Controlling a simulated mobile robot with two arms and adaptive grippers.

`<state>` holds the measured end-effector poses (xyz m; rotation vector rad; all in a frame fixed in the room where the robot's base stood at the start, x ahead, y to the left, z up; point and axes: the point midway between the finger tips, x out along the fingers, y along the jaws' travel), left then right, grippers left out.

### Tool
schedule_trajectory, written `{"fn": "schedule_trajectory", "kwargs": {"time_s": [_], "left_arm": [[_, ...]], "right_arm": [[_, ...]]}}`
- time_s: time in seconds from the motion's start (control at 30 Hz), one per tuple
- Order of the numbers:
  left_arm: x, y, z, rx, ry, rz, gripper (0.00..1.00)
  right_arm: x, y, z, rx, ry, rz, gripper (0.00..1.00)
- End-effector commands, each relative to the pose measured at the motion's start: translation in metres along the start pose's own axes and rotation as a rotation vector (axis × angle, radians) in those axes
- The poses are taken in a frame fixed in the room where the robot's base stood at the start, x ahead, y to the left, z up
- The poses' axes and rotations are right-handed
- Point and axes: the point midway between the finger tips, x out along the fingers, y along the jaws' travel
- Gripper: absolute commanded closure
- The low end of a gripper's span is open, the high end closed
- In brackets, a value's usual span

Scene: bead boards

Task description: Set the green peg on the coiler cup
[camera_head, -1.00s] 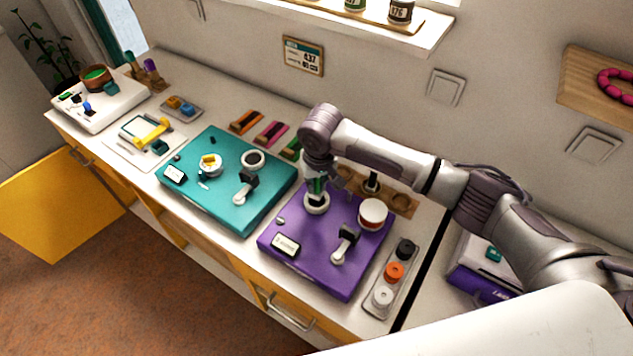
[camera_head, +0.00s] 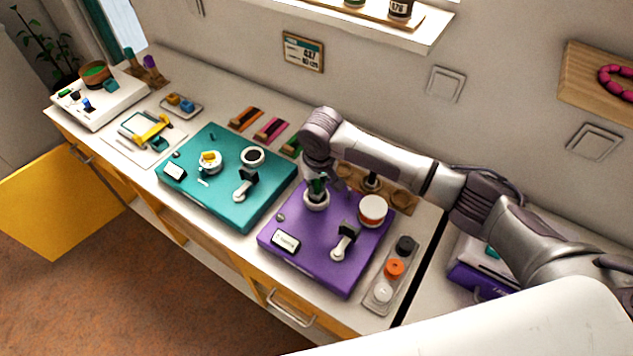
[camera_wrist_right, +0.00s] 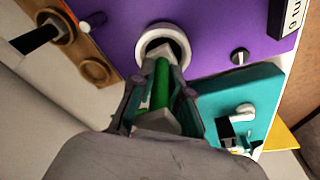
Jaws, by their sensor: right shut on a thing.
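The green peg (camera_wrist_right: 162,84) is held between the fingers of my right gripper (camera_wrist_right: 158,88), which is shut on it. In the head view my right gripper (camera_head: 317,187) points down over a white round cup (camera_head: 316,204) on the purple board (camera_head: 300,222). I take this cup as the coiler cup. In the right wrist view the cup (camera_wrist_right: 163,38) shows as a white ring with a dark opening, and the peg's far end is at its near rim. I cannot tell whether the peg is inside the cup. My left gripper is not in view.
A white drum with an orange band (camera_head: 372,211) and a white lever (camera_head: 343,243) stand on the purple board. A tray with black, orange and white spools (camera_head: 393,270) lies at right. The teal board (camera_head: 215,200) lies left, and a wooden holder (camera_head: 402,197) behind.

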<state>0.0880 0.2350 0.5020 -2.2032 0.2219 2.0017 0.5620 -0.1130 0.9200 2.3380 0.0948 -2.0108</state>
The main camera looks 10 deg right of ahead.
Motion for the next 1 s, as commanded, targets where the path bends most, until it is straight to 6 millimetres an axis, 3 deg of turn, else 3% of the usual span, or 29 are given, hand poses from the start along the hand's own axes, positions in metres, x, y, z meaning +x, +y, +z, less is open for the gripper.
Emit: {"fn": "schedule_trajectory", "kwargs": {"time_s": [0.53,0.57,0.7,1.0], "left_arm": [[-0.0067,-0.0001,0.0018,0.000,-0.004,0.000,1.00],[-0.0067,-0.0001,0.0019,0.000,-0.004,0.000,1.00],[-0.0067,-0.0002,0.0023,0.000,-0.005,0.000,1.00],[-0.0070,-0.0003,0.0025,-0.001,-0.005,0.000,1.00]], "right_arm": [[0.0044,-0.0003,0.0006,0.000,0.001,0.000,1.00],[0.0044,-0.0003,0.0006,0.000,0.001,0.000,0.81],[0.0044,-0.0002,0.0006,0.000,0.000,0.000,0.57],[0.0041,-0.0001,0.0007,0.000,0.000,0.000,0.55]]}}
